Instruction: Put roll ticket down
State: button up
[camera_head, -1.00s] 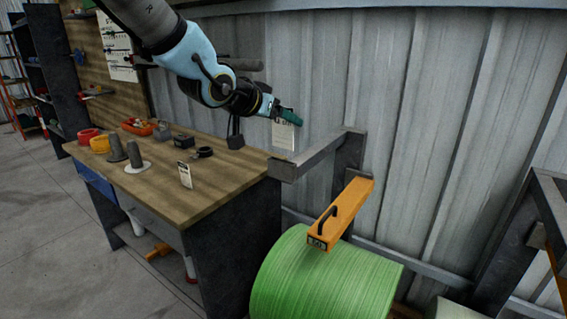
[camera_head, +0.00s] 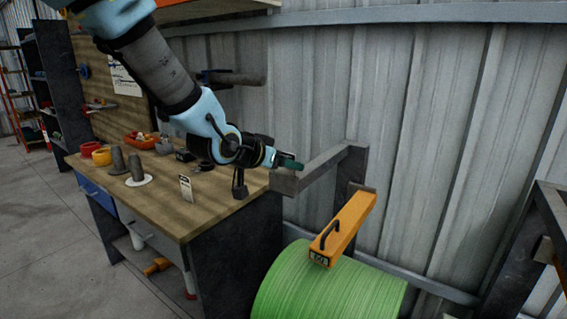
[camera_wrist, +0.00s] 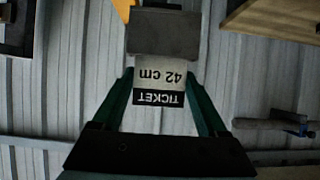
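The roll ticket (camera_wrist: 160,82) is a white card with a black "TICKET" band and "42 cm", upside down in the wrist view. It sits between the two green fingers of my gripper (camera_wrist: 160,78), which close in on its side edges. In the head view my gripper (camera_head: 290,165) is low at the end of a grey steel beam (camera_head: 318,167). The ticket is hidden there. In the wrist view the grey beam end (camera_wrist: 163,32) lies right beyond the ticket; I cannot tell whether they touch.
A wooden workbench (camera_head: 222,190) is at left, with another white card (camera_head: 186,188), grey cones and a black lamp-like item (camera_head: 239,183). A green roll (camera_head: 325,293) with an orange handled bar (camera_head: 343,228) on top is below right. The corrugated wall is close behind.

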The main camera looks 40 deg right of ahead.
jog(key=o, duration=0.3)
jog(key=shift+o, duration=0.2)
jog(key=shift+r, duration=0.2)
jog(key=p+v, duration=0.2)
jog(key=v, duration=0.9)
jog(key=w+a+f+n+t+y, duration=0.25)
jog(key=w+a, duration=0.35)
jog(key=a, duration=0.4)
jog(key=w+a+f+n+t+y, duration=0.1)
jog(key=w+a+f+n+y, duration=0.4)
jog(key=a, duration=0.4)
jog(key=s+a+f+n+g+y, duration=0.2)
jog(key=a+n, duration=0.1)
jog(key=a, duration=0.7)
jog(key=s+a+f+n+g+y, duration=0.2)
jog(key=a+n+g, duration=0.1)
jog(key=a, duration=0.7)
jog(key=shift+s+a, duration=0.3)
jog(key=shift+a, duration=0.1)
